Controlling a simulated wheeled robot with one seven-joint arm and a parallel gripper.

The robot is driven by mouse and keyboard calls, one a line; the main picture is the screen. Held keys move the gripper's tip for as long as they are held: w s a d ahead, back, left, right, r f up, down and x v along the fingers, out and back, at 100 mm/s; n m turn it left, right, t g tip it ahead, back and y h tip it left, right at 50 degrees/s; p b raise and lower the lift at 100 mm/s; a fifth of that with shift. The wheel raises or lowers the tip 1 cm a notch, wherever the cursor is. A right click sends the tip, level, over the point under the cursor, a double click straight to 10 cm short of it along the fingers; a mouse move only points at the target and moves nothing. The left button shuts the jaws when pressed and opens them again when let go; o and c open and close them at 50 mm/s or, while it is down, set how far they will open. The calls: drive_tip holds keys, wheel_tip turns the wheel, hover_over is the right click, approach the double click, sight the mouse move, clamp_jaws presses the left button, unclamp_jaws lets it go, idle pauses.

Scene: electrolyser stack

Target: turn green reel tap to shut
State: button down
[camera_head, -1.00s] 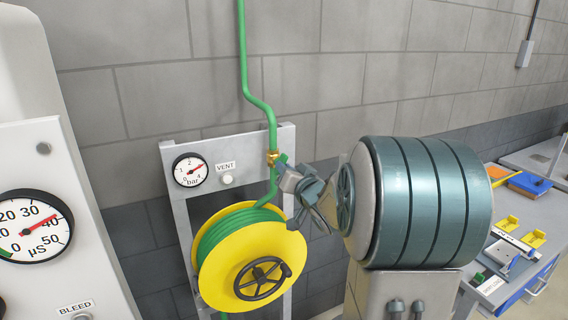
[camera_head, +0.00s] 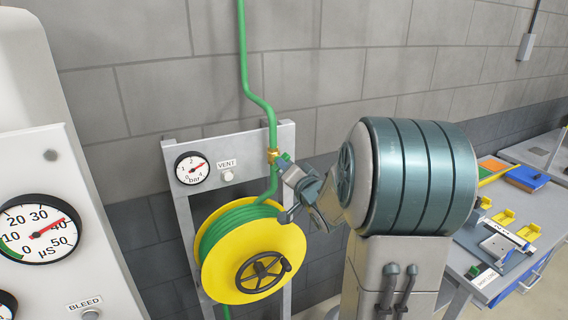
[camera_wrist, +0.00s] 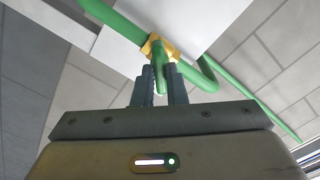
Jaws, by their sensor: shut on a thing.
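The green reel tap has a brass body (camera_head: 273,156) on the green pipe, at the top right of the grey reel stand. Its green handle (camera_head: 285,157) sticks out to the right, beside my gripper (camera_head: 289,167). In the wrist view, the brass body (camera_wrist: 158,47) sits on the pipe, and the green handle (camera_wrist: 160,76) points down between my fingers (camera_wrist: 162,86). My gripper is shut on this handle. My arm hides part of the area right of the tap.
The yellow reel (camera_head: 252,252) with green hose and a dark handwheel hangs below the tap. A bar gauge (camera_head: 192,168) and a VENT button (camera_head: 228,176) are to the left. A white panel with a µS gauge (camera_head: 38,229) stands near left. A workbench (camera_head: 540,205) is at right.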

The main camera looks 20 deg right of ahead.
drive_tip(key=m, duration=0.4)
idle(0.3)
drive_tip(key=m, duration=0.4)
drive_tip(key=c, duration=1.3)
unclamp_jaws()
drive_tip(key=shift+s, duration=0.15)
drive_tip(key=s, duration=0.6)
drive_tip(key=shift+s+d, duration=0.15)
drive_tip(key=shift+s, duration=0.25)
